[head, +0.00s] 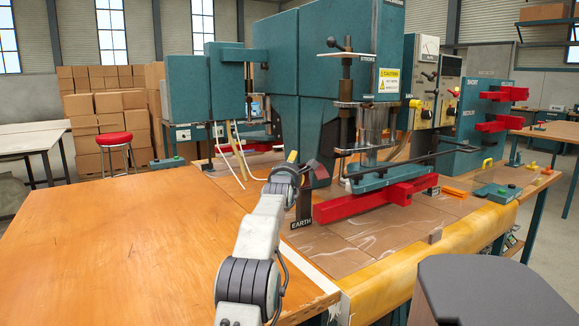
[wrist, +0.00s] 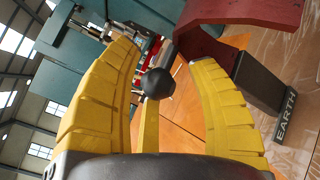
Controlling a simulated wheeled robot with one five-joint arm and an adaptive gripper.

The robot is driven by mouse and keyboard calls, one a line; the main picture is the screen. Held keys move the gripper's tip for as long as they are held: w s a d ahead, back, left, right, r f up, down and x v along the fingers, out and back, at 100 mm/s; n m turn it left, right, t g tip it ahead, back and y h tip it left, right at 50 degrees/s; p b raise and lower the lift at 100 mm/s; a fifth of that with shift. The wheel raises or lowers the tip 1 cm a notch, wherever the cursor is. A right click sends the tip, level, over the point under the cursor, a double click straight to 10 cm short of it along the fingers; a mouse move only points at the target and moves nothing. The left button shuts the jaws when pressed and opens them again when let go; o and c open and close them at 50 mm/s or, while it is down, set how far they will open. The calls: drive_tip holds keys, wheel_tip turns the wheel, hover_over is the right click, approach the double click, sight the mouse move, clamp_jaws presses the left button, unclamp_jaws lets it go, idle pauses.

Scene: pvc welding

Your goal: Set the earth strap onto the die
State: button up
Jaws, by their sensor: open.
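My gripper (head: 299,163) is open, its yellow fingers spread in the wrist view (wrist: 163,54) with nothing gripped between them. A dark red curved strip, which looks like the earth strap (wrist: 240,20), sits at the top of a dark stand marked EARTH (wrist: 262,85), beyond and beside the right finger. In the head view the strip (head: 319,171) shows just right of my gripper, above the EARTH stand (head: 302,212). The press's lower tooling, seemingly the die (head: 385,178), is a teal block above red bars (head: 350,204), right of the stand. No part is marked as the die.
A black ball knob (wrist: 158,83) appears between my fingers in the wrist view; its distance is unclear. The wooden tabletop (head: 120,240) at left is clear.

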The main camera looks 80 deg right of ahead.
clamp_jaws()
idle(0.6)
